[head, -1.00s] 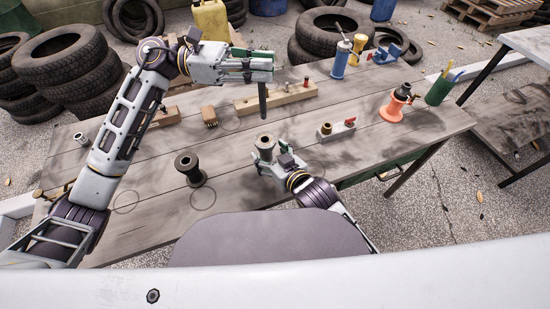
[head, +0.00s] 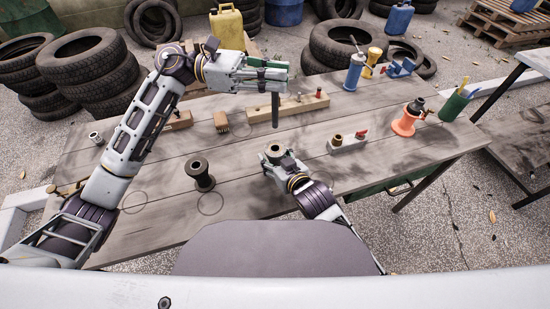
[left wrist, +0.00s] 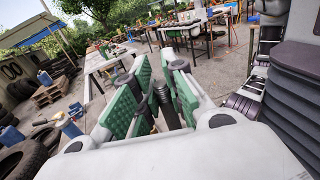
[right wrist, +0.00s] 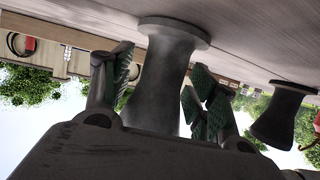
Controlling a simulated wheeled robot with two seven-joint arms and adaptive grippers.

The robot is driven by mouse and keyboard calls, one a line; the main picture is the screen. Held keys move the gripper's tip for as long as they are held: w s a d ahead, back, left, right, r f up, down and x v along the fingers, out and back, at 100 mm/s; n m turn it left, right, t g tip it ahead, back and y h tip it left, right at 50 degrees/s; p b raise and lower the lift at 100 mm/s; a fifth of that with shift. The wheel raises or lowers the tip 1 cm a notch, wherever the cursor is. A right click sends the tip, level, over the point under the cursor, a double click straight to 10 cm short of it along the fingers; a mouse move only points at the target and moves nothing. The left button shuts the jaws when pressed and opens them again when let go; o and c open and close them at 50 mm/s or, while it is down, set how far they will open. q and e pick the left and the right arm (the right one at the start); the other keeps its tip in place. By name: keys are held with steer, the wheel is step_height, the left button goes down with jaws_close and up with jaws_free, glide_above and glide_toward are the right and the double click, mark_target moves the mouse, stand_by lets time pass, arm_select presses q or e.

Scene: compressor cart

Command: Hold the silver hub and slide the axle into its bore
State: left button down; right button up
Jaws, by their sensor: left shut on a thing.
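The silver hub (head: 275,149) stands upright on the workbench, its bore facing up. In the right wrist view (right wrist: 165,65) it stands between my right gripper's green-padded fingers. My right gripper (head: 272,158) is around the hub with its fingers spread at both sides; firm contact is not clear. My left gripper (head: 276,75) is shut on the dark axle (head: 275,108), which hangs vertically, its lower end apart from and above the hub. The axle also shows between the green pads in the left wrist view (left wrist: 163,98).
A dark spool-shaped hub (head: 201,176) stands left of my right gripper. A wooden peg block (head: 302,106) lies behind. A grey block with a brass fitting and red piece (head: 348,143) and an orange spool (head: 408,121) stand to the right. The bench's front left is mostly clear.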

steer(key=c, duration=0.9)
steer(key=shift+c, duration=0.2)
arm_select(q)
steer(key=f, duration=0.1)
glide_above(275, 127)
step_height(275, 127, down, 5)
arm_select(e)
steer(key=shift+s, duration=0.1)
arm_select(q)
steer(key=s+f+n+t, duration=0.2)
steer(key=s+f+t, duration=0.1)
steer(key=f, duration=0.1)
steer(key=shift+s+t, duration=0.4)
arm_select(e)
steer(key=shift+r, duration=0.1)
arm_select(q)
steer(key=w+r+n+t, duration=0.4)
steer(key=r+t, duration=0.1)
steer(key=r, duration=0.1)
steer(key=shift+w+r+t, duration=0.25)
steer(key=shift+w+t, duration=0.05)
